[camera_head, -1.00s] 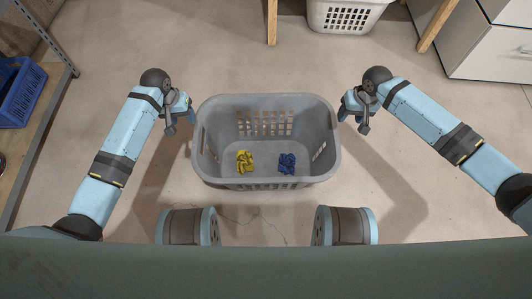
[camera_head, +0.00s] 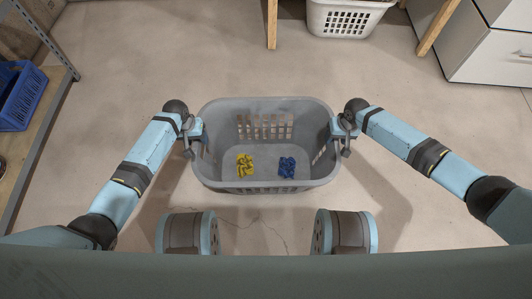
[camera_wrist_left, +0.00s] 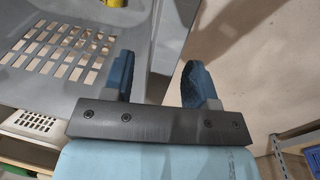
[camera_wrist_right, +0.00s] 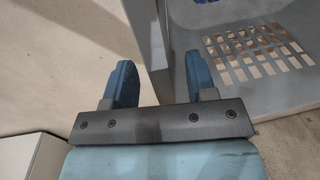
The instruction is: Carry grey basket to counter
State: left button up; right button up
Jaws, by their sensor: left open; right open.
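The grey basket (camera_head: 266,188) stands upright on the floor between my two arms, with a yellow cloth (camera_head: 245,165) and a blue cloth (camera_head: 287,167) inside. My left gripper (camera_head: 196,140) is open at the basket's left side. In the left wrist view its fingers (camera_wrist_left: 160,82) are apart, with the basket wall (camera_wrist_left: 150,45) between or just beside them. My right gripper (camera_head: 342,138) is open at the basket's right side. In the right wrist view its fingers (camera_wrist_right: 162,85) stand either side of the basket's edge (camera_wrist_right: 155,50). I cannot tell whether any finger touches it. The counter is not clearly identifiable.
A white basket (camera_head: 343,18) stands on the floor at the back, near wooden legs (camera_head: 272,25). White drawers (camera_head: 490,50) are at the back right. A blue crate (camera_head: 22,95) sits on a shelf at the left. The floor around the grey basket is clear.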

pick_arm(q)
jog(key=shift+d+f, duration=0.2)
jog(key=shift+f, duration=0.95)
pick_arm(e)
jog(key=shift+a+f, duration=0.15)
jog(key=shift+f, duration=0.95)
pick_arm(q)
grip_shut()
pick_arm(e)
grip_shut()
pick_arm(q)
jog(key=shift+r, duration=0.1)
